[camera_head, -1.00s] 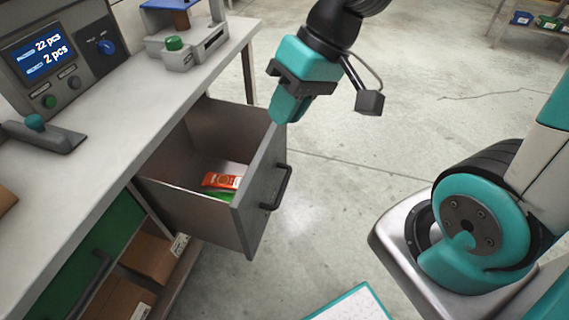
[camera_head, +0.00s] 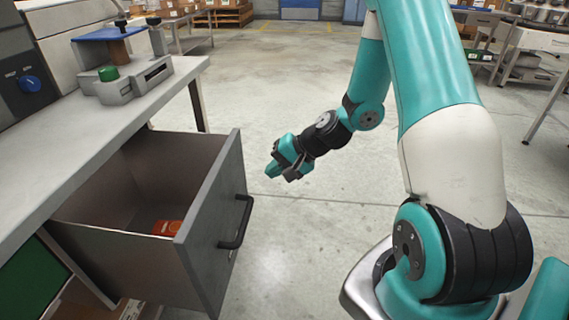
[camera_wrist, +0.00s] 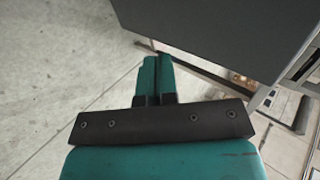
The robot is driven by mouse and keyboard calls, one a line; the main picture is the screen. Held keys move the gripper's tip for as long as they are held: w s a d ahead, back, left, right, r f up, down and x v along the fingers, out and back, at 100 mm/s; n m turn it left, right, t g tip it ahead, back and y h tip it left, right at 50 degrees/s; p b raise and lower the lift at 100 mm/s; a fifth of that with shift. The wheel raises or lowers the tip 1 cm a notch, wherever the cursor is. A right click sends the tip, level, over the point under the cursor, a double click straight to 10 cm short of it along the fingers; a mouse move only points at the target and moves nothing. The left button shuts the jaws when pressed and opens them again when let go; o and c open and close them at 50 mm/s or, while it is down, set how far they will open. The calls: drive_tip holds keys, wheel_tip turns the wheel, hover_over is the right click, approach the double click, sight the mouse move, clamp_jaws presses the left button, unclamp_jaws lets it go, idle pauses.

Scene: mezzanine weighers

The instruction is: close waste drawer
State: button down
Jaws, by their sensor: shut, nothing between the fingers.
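The grey waste drawer (camera_head: 207,237) stands pulled out from under the worktop in the head view. Its black bar handle (camera_head: 236,222) is on the front panel, and a red-orange packet (camera_head: 167,228) lies inside. My gripper (camera_head: 272,171) is shut and empty, out over the floor to the right of the drawer front and apart from it. In the wrist view my shut fingers (camera_wrist: 152,75) point toward the floor, and a grey panel (camera_wrist: 215,35), likely the drawer front, fills the upper right. The handle is not clearly visible in the wrist view.
A green drawer front (camera_head: 35,285) sits lower left. The floor (camera_head: 300,90) beyond my arm is clear; other tables stand far back.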

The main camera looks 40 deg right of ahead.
sight(241, 179)
drive_tip(key=w+a, duration=0.1)
drive_tip(key=w+a+f, duration=0.2)
drive_tip(key=shift+w+a, duration=0.35)
drive_tip(key=shift+a, duration=0.05)
drive_tip(key=shift+w+a, duration=0.4)
